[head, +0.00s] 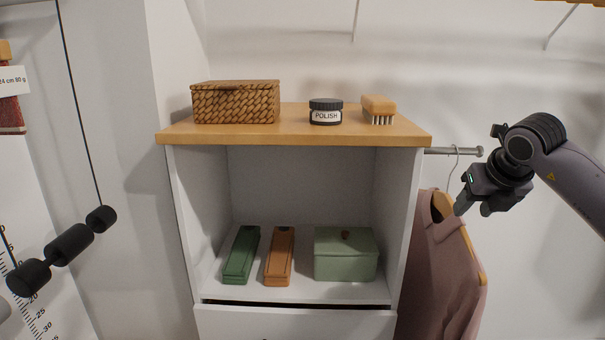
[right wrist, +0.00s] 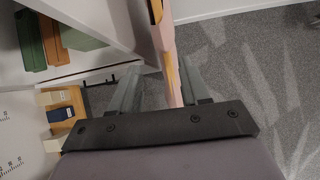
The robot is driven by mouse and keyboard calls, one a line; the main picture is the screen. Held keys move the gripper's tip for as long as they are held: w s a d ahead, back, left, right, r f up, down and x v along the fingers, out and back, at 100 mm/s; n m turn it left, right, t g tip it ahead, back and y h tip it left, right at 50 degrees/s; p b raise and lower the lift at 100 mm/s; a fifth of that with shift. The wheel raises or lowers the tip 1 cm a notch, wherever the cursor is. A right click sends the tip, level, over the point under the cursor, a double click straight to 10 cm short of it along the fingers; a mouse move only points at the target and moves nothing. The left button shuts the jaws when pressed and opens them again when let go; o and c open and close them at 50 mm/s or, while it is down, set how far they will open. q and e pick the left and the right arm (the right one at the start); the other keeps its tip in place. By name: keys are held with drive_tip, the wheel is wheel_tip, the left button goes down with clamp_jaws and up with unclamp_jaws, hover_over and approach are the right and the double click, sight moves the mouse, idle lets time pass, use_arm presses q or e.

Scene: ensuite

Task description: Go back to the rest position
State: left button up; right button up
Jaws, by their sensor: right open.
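My right gripper (head: 474,208) is open, in front of the upper part of a mauve garment on a wooden hanger (head: 468,240). In the right wrist view the two fingers of the right gripper (right wrist: 158,88) stand apart. A narrow edge of the pinkish garment (right wrist: 163,35) shows between and beyond them; I cannot tell whether they touch it. Nothing is clearly held. My right arm (head: 575,170) comes in from the right edge. My left gripper is in neither view.
The cabinet's wooden top (head: 290,134) bears a wicker basket (head: 236,103), a polish jar (head: 326,112) and a brush (head: 379,109). Its shelf holds a green box (head: 242,255), a brown box (head: 280,256) and a lidded sage box (head: 345,262). The rail (head: 450,151) juts right. Black cylinders (head: 68,245) hang left.

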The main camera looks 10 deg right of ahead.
drive_tip(key=s+a+f+n+g+y, duration=0.15)
drive_tip(key=a+f+y, duration=0.3)
drive_tip(key=a, duration=0.45)
drive_tip(key=a+f+n+y, duration=0.2)
drive_tip(key=a+f+y, duration=0.3)
drive_tip(key=a, duration=0.4)
drive_tip(key=s+a+f+m+t+y, duration=0.25)
drive_tip(key=s+a+m+y, duration=0.45)
drive_tip(key=a, duration=0.6)
drive_tip(key=s+d+f+m+t+h, duration=0.35)
drive_tip(key=f+m, duration=0.35)
drive_tip(key=m, duration=0.3)
drive_tip(key=s+d+f+m+t+h, duration=0.2)
drive_tip(key=d+f+m+t+h, duration=0.3)
drive_tip(key=m, duration=0.5)
drive_tip(key=s+d+f+m+g+h, duration=0.2)
drive_tip(key=s+f+m+g+h, duration=0.2)
drive_tip(key=s+f, duration=0.9)
wheel_tip(320, 180, down, 2)
drive_tip(key=m+g, duration=0.1)
drive_tip(key=m, duration=0.2)
drive_tip(key=shift+s+g, duration=0.2)
drive_tip(key=shift+g, duration=0.15)
